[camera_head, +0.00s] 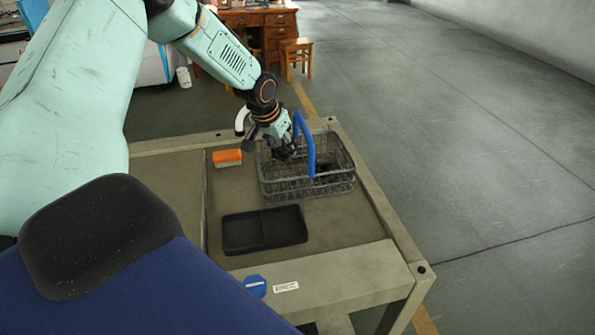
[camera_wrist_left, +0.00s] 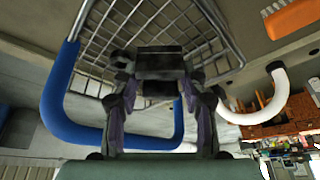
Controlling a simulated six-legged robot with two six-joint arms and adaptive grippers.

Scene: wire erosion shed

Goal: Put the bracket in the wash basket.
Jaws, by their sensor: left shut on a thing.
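The bracket is hard to make out in the head view. My right gripper is out of view.
An orange block (camera_head: 227,157) lies left of the basket. An empty-looking black tray (camera_head: 264,230) lies in front of it. The table's front edge carries a blue disc (camera_head: 255,285) and a label (camera_head: 286,286). A wooden desk (camera_head: 262,22) and stool (camera_head: 295,55) stand behind.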

